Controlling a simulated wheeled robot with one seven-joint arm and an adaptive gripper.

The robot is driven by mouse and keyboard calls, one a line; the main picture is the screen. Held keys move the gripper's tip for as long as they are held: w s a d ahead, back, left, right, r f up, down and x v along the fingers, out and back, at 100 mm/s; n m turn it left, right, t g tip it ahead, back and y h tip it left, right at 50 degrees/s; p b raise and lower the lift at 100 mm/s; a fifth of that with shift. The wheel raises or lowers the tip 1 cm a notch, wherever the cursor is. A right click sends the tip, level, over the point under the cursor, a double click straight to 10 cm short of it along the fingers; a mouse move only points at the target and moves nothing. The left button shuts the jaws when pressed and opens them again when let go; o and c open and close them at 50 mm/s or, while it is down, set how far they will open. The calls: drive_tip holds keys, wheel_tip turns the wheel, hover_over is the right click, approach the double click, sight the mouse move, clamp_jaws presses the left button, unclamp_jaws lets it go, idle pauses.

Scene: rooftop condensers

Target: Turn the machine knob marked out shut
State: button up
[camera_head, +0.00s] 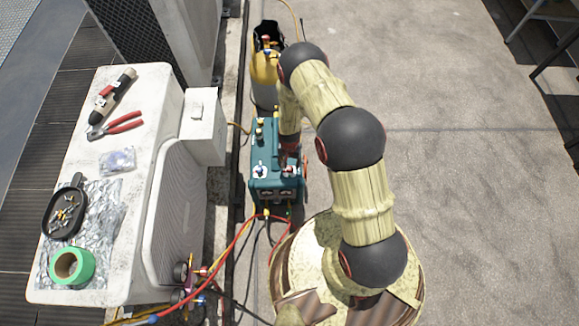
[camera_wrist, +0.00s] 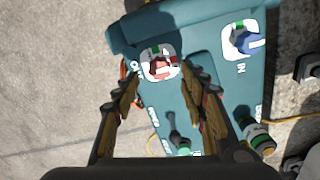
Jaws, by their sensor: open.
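The teal machine (camera_head: 266,148) stands on the concrete under my arm; its top also shows in the wrist view (camera_wrist: 178,98). In the head view the red knob (camera_head: 289,171) is small, close to my gripper. My gripper (camera_wrist: 165,82) is open and empty. Its two fingertips appear either side of the red knob, apart from it; the remaining gap in height is hard to judge. A blue knob (camera_wrist: 248,44) marked IN sits to the right.
Dark valve fittings (camera_wrist: 255,136) stand on the machine. Red, blue and dark hoses (camera_head: 240,232) run from its front to gauges (camera_head: 183,271). A yellow-topped cylinder (camera_head: 264,72) stands behind. A white unit (camera_head: 150,145) at left carries pliers, tape and a pan.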

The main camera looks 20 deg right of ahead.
sight(290, 168)
wheel_tip(290, 168, up, 8)
idle(0.4)
idle(0.3)
drive_tip(key=s+r+n+g, duration=0.3)
drive_tip(key=s+r, duration=0.2)
drive_tip(key=s, duration=0.4)
drive_tip(key=s+r+n+t+p, duration=0.1)
drive_tip(key=s+r+t, duration=0.2)
drive_tip(key=r, duration=1.6)
drive_tip(key=s+r+n+t+p, duration=0.1)
drive_tip(key=s+r, duration=0.4)
drive_tip(key=r, duration=1.4)
drive_tip(key=s+r+n+t+p, duration=0.1)
drive_tip(key=s+r+t, duration=0.3)
drive_tip(key=r, duration=1.5)
drive_tip(key=shift+s+a+r+n+t+p, duration=0.15)
drive_tip(key=shift+s+r+n+t+p, duration=0.2)
drive_tip(key=shift+s, duration=0.1)
drive_tip(key=shift+c, duration=0.8)
